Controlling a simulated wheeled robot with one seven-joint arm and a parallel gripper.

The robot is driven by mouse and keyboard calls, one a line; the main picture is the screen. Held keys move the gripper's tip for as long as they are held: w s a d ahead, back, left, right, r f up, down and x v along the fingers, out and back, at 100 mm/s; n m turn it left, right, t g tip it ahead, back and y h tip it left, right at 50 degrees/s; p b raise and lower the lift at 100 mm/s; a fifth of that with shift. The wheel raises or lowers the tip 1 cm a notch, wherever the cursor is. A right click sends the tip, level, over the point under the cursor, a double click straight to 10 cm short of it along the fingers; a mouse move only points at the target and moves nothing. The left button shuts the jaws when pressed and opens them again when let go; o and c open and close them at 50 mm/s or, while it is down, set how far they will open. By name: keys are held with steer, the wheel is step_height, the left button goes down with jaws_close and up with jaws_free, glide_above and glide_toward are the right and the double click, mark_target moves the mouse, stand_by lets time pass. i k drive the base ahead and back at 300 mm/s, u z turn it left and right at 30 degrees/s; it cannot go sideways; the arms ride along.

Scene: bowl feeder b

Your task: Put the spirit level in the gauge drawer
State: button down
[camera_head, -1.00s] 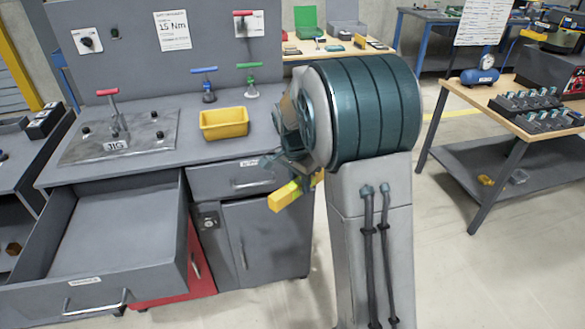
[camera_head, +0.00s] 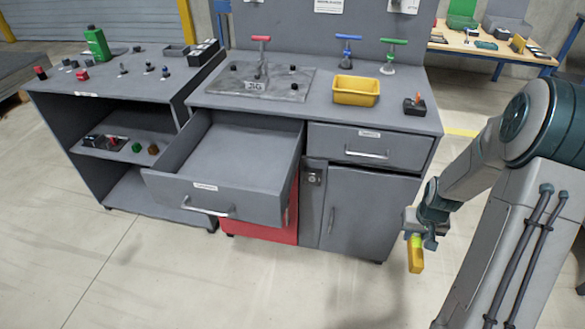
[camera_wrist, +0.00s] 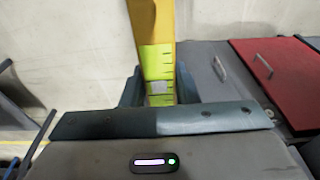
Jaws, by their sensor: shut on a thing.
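The spirit level (camera_head: 416,258) is a yellow bar with a lime-green part, hanging roughly upright in my gripper (camera_head: 416,238). In the wrist view the spirit level (camera_wrist: 153,25) runs up from between the fingers of my gripper (camera_wrist: 159,88), which are shut on it. My gripper is in front of and right of the workbench's grey door, over the floor. A grey drawer (camera_head: 230,160) on the left of the workbench is pulled out and looks empty. A second drawer (camera_head: 368,148), on the right, is shut. Both carry labels too small to read, so I cannot tell which is the gauge drawer.
A grey shelf unit (camera_head: 120,100) stands left. A red panel (camera_head: 262,215) is below the open drawer. The front floor is clear.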

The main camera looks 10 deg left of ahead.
mark_target(225, 173)
steer(key=k, duration=0.35)
steer(key=z, duration=1.15)
steer(key=i, duration=1.15)
steer(key=u, duration=2.75)
